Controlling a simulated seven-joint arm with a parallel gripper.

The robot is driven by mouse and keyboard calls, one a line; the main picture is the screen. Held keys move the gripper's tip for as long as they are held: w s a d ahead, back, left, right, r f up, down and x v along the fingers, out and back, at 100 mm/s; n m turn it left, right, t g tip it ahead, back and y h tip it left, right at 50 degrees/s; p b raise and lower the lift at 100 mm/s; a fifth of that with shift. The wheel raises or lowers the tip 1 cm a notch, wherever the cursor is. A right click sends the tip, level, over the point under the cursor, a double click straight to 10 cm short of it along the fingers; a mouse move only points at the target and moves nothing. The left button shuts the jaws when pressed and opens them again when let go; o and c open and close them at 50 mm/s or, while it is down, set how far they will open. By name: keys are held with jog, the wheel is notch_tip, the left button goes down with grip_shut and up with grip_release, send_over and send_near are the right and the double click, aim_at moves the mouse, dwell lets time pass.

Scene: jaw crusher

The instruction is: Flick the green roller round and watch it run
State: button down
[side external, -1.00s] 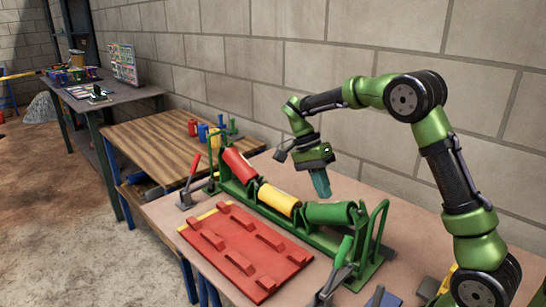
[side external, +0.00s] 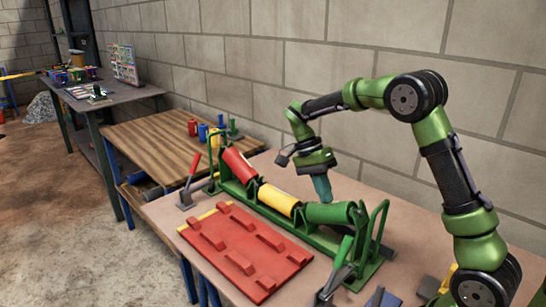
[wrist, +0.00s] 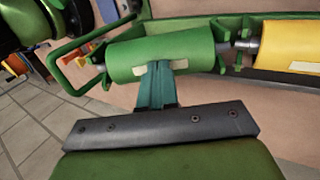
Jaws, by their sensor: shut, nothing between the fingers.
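The green roller (side external: 331,212) lies in the green frame at its right end, between the frame's uprights. It also shows in the wrist view (wrist: 170,48), with a pale patch on its surface. My gripper (side external: 324,198) is shut and empty. Its fingertips, also in the wrist view (wrist: 157,70), are at the roller's side and appear to touch it or nearly so; I cannot tell which. The yellow roller (side external: 278,200) sits in the middle of the frame, and the red roller (side external: 238,165) slopes up at the left end.
A red ribbed plate (side external: 245,252) lies in front of the frame. Clamps with a red handle (side external: 194,163) and a green handle (side external: 344,250) stand near its ends. A green looped guard (side external: 378,225) rises beside the green roller. A block wall stands behind.

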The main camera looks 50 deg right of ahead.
jog(key=shift+w+r, duration=0.3)
jog(key=shift+r, duration=0.2)
jog(key=d+f, duration=0.1)
jog(key=d, duration=0.5)
jog(key=shift+s+f, duration=0.15)
jog(key=shift+s, duration=0.2)
